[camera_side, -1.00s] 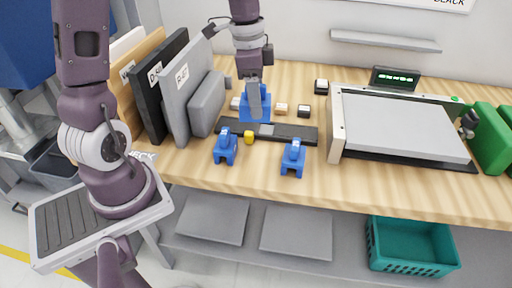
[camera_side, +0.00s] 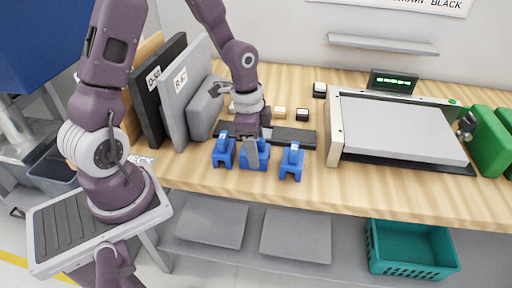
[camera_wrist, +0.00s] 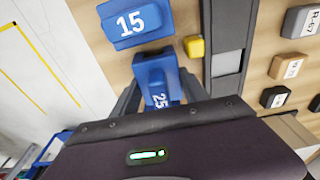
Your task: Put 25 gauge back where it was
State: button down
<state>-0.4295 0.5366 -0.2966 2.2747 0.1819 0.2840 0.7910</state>
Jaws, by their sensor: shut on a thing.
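The 25 gauge (camera_wrist: 160,78) is a blue block marked "25", and my gripper (camera_wrist: 155,98) is shut on it. In the side view, this gauge (camera_side: 262,156) is between two other blue gauges, near the table's front edge. The 15 gauge (camera_wrist: 135,22) is beside it in the wrist view, and is the left one (camera_side: 224,153) in the side view. Another blue gauge (camera_side: 291,162) stands to the right. I cannot tell whether the held gauge touches the table. My gripper (camera_side: 252,150) partly covers it in the side view.
A yellow cube (camera_wrist: 194,46) lies close by the held gauge. A dark strip (camera_side: 295,137) with a grey part (camera_wrist: 226,62) runs behind the gauges. Small labelled blocks (camera_side: 302,114) are farther back. Upright panels (camera_side: 186,105) stand left, and a framed grey plate (camera_side: 400,128) lies right.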

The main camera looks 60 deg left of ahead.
jog(key=c, duration=0.6)
grip_release()
jog(key=r, duration=0.7)
jog(key=s+a+r, duration=0.1)
jog(key=r, duration=0.3)
jog(key=shift+r, duration=0.65)
jog(key=s+d+r+n+t, duration=0.1)
jog(key=s+r+n, duration=0.2)
jog(key=s, duration=0.2)
jog(key=s+d+r+n+t, duration=0.2)
jog(key=s+r+n, duration=0.1)
jog(key=s, duration=0.2)
jog(key=s+d+r+n+t+y, duration=0.1)
jog(key=s+d+r+n, duration=0.1)
jog(key=s, duration=0.3)
jog(key=shift+s+r+n+t, duration=0.3)
jog(key=shift+s+r+n, duration=0.1)
jog(key=shift+n, duration=0.1)
